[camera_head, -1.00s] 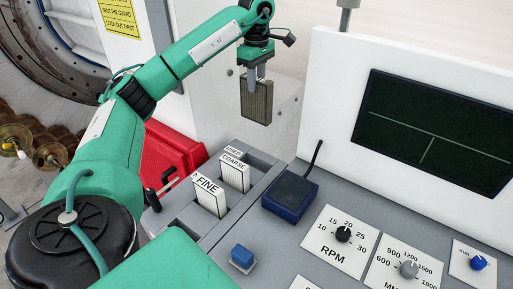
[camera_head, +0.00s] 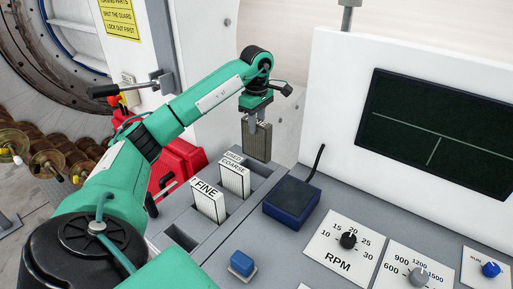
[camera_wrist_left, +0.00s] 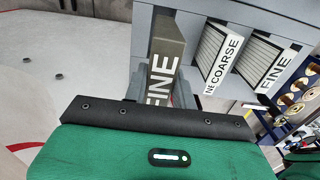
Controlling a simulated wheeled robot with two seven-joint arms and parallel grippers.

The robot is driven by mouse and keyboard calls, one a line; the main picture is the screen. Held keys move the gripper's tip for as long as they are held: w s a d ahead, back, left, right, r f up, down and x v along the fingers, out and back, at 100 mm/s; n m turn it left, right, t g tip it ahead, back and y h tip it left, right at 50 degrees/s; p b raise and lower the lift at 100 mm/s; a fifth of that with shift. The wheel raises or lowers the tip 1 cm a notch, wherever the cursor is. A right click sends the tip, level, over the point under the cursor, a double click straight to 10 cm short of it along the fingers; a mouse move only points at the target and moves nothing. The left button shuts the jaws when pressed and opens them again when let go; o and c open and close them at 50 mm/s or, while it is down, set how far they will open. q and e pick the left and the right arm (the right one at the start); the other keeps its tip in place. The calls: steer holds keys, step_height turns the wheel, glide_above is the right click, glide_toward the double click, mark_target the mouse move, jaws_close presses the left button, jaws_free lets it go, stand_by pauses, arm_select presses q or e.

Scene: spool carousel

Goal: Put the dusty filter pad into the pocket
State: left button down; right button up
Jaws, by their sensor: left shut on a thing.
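The dusty filter pad (camera_head: 257,140) is a grey-brown pleated block held upright in my left gripper (camera_head: 258,121). In the left wrist view the pad (camera_wrist_left: 166,50) shows the word FINE on its edge. Two clean white pads, FINE (camera_head: 208,202) and COARSE (camera_head: 234,180), stand in the rack in front. My right gripper is not in view.
A dark blue box (camera_head: 291,203) with a black stalk stands right of the rack. A blue button (camera_head: 242,263) and dial plates lie in front. A white housing with a dark screen (camera_head: 433,130) rises at right. A red bin (camera_head: 178,160) is left of the rack.

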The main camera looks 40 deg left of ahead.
mark_target(256, 147)
arm_select(q)
step_height(256, 147, down, 6)
steer(key=shift+r+p, duration=0.15)
steer(key=shift+p, duration=0.35)
step_height(256, 147, down, 4)
steer(key=shift+r+p, duration=0.2)
steer(key=shift+p, duration=0.35)
steer(key=shift+f, duration=0.1)
steer(key=shift+f, duration=0.15)
steer(key=c, duration=1.1)
jaws_free()
